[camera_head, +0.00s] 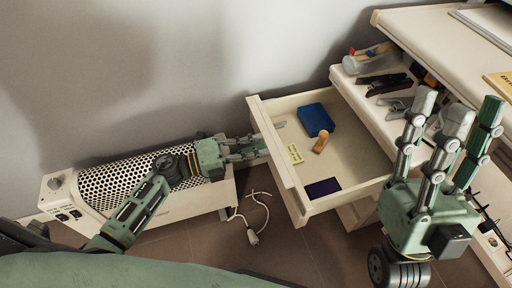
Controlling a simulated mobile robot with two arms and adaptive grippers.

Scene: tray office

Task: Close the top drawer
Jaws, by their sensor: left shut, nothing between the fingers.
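A cream drawer (281,178) stands pulled out, its front panel facing left. Inside lie a blue box (315,119), a small orange-brown object (321,142), a yellow note (295,153) and a dark purple flat item (323,188). My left gripper (262,149) is shut and empty, its fingertips at the outer side of the front panel. I cannot tell whether they touch it. My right gripper (455,105) is open and empty, with its fingers spread and pointing up, to the right of the drawer.
A white tray-like surface (350,82) behind the drawer holds a clear container (366,62), staplers and other office items. A desk (430,28) is at the upper right. A perforated white heater (110,187) stands along the wall. A white cable with plug (253,236) lies on the floor.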

